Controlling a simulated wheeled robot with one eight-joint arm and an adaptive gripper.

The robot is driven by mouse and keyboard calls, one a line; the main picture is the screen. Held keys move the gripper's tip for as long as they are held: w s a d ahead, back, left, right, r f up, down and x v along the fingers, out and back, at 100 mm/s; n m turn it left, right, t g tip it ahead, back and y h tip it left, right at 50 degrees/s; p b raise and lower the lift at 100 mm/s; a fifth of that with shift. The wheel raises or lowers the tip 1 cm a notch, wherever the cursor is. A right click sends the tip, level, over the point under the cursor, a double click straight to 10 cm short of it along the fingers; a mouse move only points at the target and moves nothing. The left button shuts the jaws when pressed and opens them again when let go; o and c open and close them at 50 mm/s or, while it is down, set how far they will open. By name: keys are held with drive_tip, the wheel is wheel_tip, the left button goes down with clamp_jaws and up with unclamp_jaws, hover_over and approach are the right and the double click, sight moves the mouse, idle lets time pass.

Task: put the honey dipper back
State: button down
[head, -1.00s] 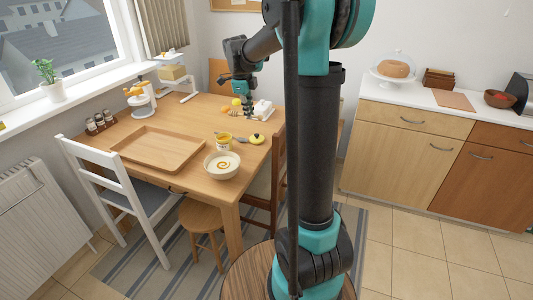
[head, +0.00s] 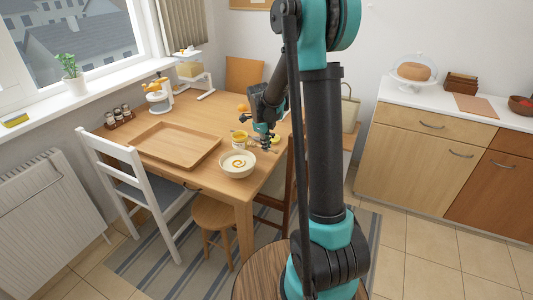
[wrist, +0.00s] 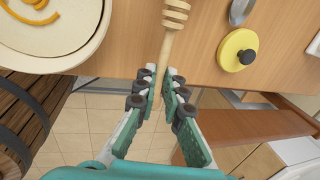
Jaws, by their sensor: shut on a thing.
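In the wrist view the wooden honey dipper (wrist: 175,16) shows its ridged head at the top, with its handle running down between my fingers. My gripper (wrist: 162,88) is shut on the handle. In the head view my gripper (head: 266,143) is over the table's right front part, close to the bowl and the jar; the dipper is too small to make out there. The honey jar (head: 239,141) is a small yellow-labelled pot behind the bowl. The white bowl (head: 238,168) holds a pale filling with an orange swirl; its rim also shows in the wrist view (wrist: 92,50).
A yellow lid with a black knob (wrist: 234,60) and a spoon-like metal piece (wrist: 239,11) lie right of the dipper. A wooden tray (head: 178,146) takes up the table's left middle. A brown chair (head: 288,180) stands at the right edge, a stool (head: 214,214) in front.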

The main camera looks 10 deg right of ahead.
sight(267, 158)
drive_tip(key=shift+s+a+x, duration=0.15)
drive_tip(key=shift+x, duration=0.8)
drive_tip(key=shift+s+a+x, duration=0.1)
drive_tip(key=shift+s+x, duration=0.05)
drive_tip(key=shift+x, duration=0.8)
drive_tip(key=shift+f, duration=0.15)
drive_tip(key=c, duration=1.6)
unclamp_jaws()
drive_tip(key=v, duration=1.1)
drive_tip(key=shift+s+d+f+n+t+y, duration=0.35)
drive_tip(key=shift+s+d+f+n, duration=0.55)
drive_tip(key=shift+s+n, duration=3.45)
drive_tip(key=shift+s+d+f+n+t+y, duration=0.35)
drive_tip(key=shift+s+f+n, duration=0.9)
drive_tip(key=shift+s+n, duration=3.15)
drive_tip(key=shift+s+d+f+n+t+y, duration=0.1)
drive_tip(key=shift+s+d+f+n+t, duration=0.65)
drive_tip(key=shift+s+n, duration=3.6)
